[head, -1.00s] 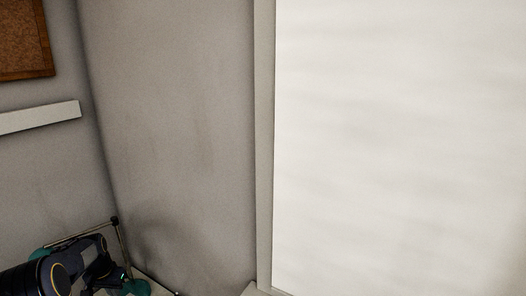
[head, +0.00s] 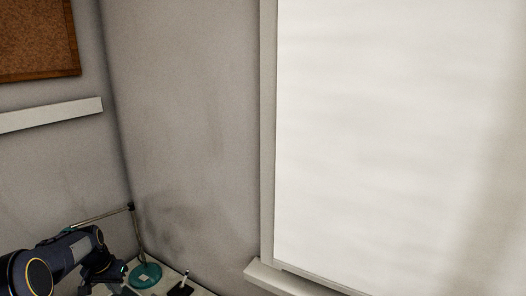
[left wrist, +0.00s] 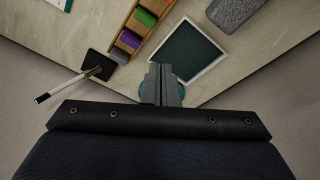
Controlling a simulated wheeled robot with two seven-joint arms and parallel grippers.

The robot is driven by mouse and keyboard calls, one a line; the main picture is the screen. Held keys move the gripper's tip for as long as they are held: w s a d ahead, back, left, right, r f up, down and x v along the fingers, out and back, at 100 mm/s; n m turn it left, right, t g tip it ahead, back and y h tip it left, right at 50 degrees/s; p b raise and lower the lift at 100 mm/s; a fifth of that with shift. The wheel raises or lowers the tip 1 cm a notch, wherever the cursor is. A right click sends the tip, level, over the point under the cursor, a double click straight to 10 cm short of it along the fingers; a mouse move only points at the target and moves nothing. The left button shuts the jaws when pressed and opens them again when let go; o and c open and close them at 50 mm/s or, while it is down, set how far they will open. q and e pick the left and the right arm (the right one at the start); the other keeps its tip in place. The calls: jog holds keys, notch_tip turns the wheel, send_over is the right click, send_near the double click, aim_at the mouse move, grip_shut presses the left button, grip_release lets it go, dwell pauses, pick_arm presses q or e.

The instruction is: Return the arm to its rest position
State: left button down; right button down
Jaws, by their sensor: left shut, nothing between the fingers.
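My left arm comes in at the lower left of the head view, with its left gripper (head: 110,284) low at the bottom edge, partly cut off. In the left wrist view the gripper fingers (left wrist: 162,84) are pressed together with nothing between them. They are above a desk (left wrist: 215,103), close to its edge, and cover part of a round teal base (left wrist: 148,88). My right arm is not in view.
On the desk are a dark panel with a pale frame (left wrist: 188,52), a wooden rack (left wrist: 146,20) of coloured blocks, a black pen stand (left wrist: 98,65) and a grey box (left wrist: 236,12). A teal-based lamp (head: 145,275) stands near the wall corner. A window (head: 390,130) fills the right.

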pick_arm(q)
jog(key=s+d+r+t+h, duration=0.2)
jog(key=s+d+r, duration=1.2)
jog(key=s+r, duration=0.15)
jog(key=s+d+f, duration=0.1)
jog(key=s+d, duration=0.5)
jog(key=s, duration=0.2)
jog(key=s+d+f+t+h, duration=0.1)
jog(key=s+d, duration=0.5)
jog(key=s, duration=0.3)
jog(key=shift+f+n, duration=0.3)
jog(key=shift+n, duration=0.1)
jog(key=shift+s, duration=0.1)
